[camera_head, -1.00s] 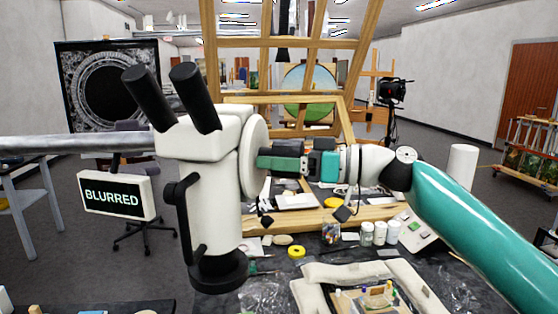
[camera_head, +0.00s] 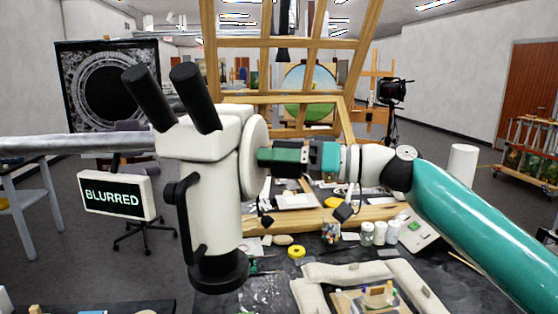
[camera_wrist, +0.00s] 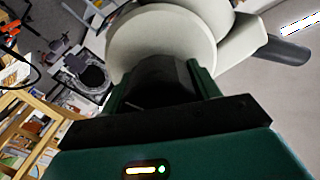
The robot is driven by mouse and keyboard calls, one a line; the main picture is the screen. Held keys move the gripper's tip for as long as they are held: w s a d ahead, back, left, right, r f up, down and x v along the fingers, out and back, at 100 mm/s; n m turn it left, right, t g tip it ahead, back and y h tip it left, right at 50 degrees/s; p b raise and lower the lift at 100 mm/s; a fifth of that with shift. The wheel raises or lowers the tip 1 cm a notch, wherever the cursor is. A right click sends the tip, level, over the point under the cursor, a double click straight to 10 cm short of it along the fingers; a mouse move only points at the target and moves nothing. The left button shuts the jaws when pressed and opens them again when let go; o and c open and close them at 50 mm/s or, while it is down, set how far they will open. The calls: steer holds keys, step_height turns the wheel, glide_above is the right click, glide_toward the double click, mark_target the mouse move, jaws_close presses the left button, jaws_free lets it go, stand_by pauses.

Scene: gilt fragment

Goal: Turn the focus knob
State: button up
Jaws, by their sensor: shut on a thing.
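A white stereo microscope (camera_head: 212,200) with two black eyepieces stands left of centre in the head view. Its dark focus knob (camera_wrist: 163,75) sticks out from a round white disc (camera_wrist: 160,38) in the wrist view. My green gripper (camera_head: 268,156) reaches in from the right, level with the disc (camera_head: 254,155). Its fingers are shut on the knob, one on each side. In the head view the gripper hides most of the knob. A small display (camera_head: 115,196) left of the microscope reads "BLURRED".
A cluttered dark table lies below, with white jars (camera_head: 380,233), a yellow tape roll (camera_head: 296,251) and a cushioned frame (camera_head: 340,272). A wooden easel (camera_head: 290,100) stands behind. A grey bar (camera_head: 75,144) runs left from the microscope.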

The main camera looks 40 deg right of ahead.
steer(key=o, duration=1)
steer(key=shift+s+d, duration=0.1)
steer(key=v, duration=1.3)
steer(key=shift+s+d, duration=0.15)
steer(key=shift+s, duration=0.15)
stand_by(0.5)
